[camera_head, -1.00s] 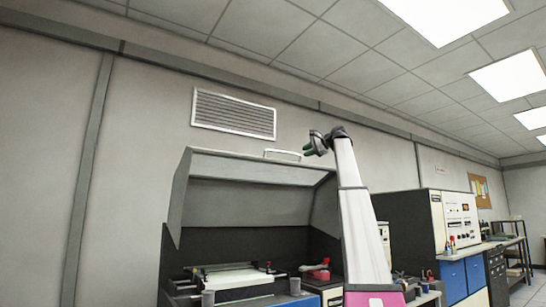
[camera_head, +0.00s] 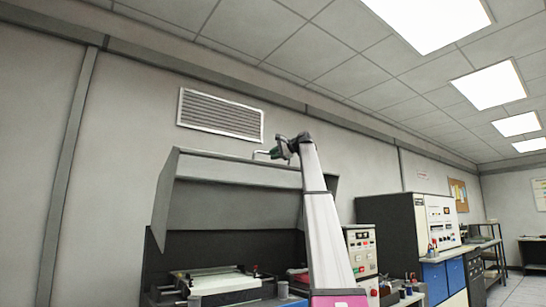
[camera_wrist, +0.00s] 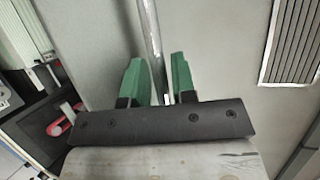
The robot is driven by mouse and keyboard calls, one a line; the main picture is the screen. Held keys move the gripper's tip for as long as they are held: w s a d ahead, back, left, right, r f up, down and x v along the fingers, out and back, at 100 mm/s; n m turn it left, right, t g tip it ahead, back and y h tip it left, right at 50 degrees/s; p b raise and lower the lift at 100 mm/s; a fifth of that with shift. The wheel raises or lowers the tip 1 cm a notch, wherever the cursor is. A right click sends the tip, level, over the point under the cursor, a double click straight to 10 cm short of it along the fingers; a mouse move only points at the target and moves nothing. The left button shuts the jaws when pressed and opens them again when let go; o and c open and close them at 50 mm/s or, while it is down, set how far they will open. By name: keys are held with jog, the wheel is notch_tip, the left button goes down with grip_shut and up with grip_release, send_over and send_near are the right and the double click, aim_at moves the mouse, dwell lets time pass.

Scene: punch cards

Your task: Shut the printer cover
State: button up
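The printer cover (camera_head: 235,205) is a large grey hood, raised above the dark printer body (camera_head: 272,265). Its pale bar handle (camera_head: 262,153) stands on the cover's top edge. My gripper (camera_head: 279,150) is at the right part of this handle. In the wrist view, the green fingers of my gripper (camera_wrist: 158,72) lie on either side of the handle (camera_wrist: 151,35). The fingers are apart, with a gap showing beside the bar, and do not look clamped on it. My arm hides part of the cover's right side.
A white flat bed (camera_head: 222,283) shows inside the printer under the cover. A wall vent (camera_head: 221,115) is above and behind the cover. A beige control box (camera_head: 362,250) and a large cabinet (camera_head: 408,232) stand to the right.

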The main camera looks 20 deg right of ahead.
jog(key=shift+w+a+f, duration=0.1)
jog(key=shift+w+a, duration=0.2)
